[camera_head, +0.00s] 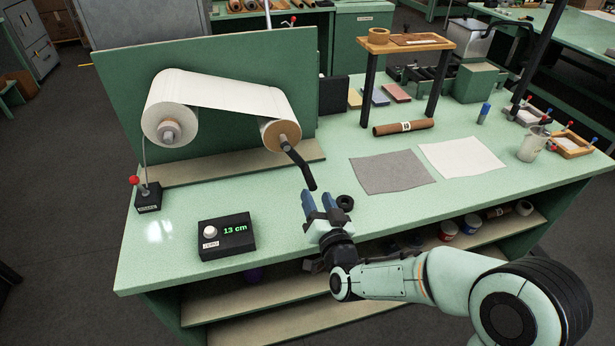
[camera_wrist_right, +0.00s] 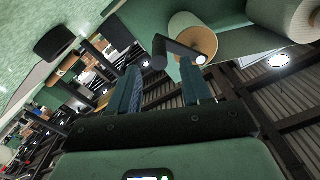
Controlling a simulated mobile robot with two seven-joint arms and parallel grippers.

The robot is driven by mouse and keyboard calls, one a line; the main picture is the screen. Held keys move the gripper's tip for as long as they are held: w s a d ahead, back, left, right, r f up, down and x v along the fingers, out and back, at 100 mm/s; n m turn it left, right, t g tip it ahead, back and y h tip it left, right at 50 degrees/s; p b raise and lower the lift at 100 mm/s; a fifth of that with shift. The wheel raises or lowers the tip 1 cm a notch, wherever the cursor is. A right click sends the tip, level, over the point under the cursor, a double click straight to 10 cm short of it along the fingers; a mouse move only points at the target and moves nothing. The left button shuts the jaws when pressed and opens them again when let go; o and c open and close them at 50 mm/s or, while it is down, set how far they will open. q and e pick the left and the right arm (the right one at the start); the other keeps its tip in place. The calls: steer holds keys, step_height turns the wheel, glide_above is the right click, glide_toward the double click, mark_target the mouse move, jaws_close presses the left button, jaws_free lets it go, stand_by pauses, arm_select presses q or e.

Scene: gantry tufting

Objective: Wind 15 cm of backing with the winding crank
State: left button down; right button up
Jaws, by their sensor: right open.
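The winding crank (camera_head: 300,166) is a black bent arm on the hub of the right roll (camera_head: 281,135), its handle end pointing down and right. White backing (camera_head: 223,92) runs from the left roll (camera_head: 171,112) to the right roll. The counter box (camera_head: 227,237) reads 13 cm in green. In the right wrist view the crank (camera_wrist_right: 176,50) lies beyond and between the blue fingers (camera_wrist_right: 163,88). My left gripper is not in view.
A black box with a red-tipped lever (camera_head: 148,197) stands left of the counter. A black ring (camera_head: 345,202) lies beside my right gripper. Grey (camera_head: 392,171) and white (camera_head: 461,157) sheets lie to the right. The bench front between the counter and the gripper is clear.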

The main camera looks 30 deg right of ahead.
mark_target(308, 178)
steer(key=p+x, duration=0.1)
steer(key=x, duration=0.7)
steer(key=shift+w+d, duration=0.1)
steer(key=shift+c, duration=0.4)
steer(key=shift+f, duration=0.1)
jaws_close()
